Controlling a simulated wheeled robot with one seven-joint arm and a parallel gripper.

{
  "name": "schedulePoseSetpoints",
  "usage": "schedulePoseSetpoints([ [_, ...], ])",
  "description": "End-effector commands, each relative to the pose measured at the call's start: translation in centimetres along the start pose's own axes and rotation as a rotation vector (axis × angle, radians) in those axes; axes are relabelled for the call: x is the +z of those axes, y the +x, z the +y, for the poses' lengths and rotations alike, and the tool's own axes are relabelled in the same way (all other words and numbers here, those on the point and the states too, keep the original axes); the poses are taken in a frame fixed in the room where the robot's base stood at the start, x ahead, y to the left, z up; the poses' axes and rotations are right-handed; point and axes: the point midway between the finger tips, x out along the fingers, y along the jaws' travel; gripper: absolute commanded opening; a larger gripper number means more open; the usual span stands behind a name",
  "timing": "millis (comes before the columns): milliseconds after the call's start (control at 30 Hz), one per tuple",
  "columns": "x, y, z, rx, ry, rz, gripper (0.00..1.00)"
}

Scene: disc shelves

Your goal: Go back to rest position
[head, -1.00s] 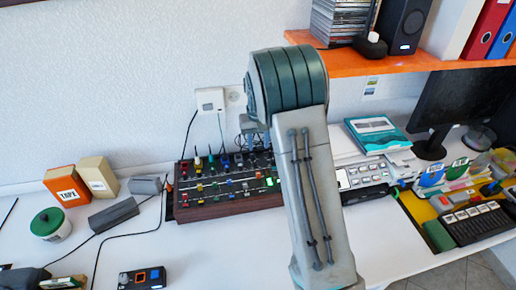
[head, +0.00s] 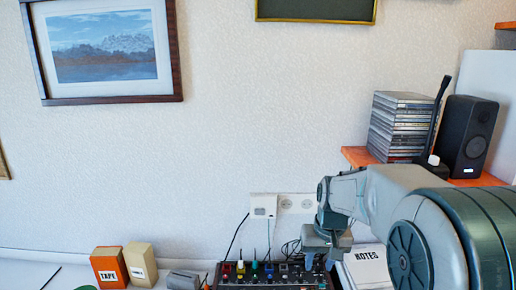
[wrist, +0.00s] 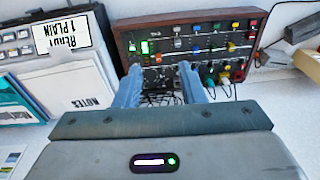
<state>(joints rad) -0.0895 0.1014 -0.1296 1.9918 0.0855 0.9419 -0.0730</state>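My gripper (wrist: 160,78) shows in the wrist view with its two bluish fingers apart and nothing between them. It is open and points down over the near edge of the mixer (wrist: 232,42), a dark box with coloured knobs and a wooden rim. In the head view my gripper (head: 326,258) hangs at the end of my arm at the lower right, by the mixer (head: 268,275). Its fingertips are hard to make out there. My arm fills the lower right corner and hides part of the desk.
A notes book (head: 366,268) lies right of my gripper. An orange shelf (head: 358,156) holds stacked discs (head: 398,125) and a black speaker (head: 467,135), close behind my arm. A tape box (head: 110,267) stands at left.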

Motion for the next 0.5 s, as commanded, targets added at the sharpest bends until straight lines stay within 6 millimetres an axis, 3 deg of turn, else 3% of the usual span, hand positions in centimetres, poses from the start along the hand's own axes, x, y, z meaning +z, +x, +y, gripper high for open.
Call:
schedulePoseSetpoints([
  [200,6.7,-3.2,-0.2,-0.001,-0.007,0.059,0.36],
  [500,15.3,-4.4,-0.2,0.027,-0.022,0.133,0.36],
])
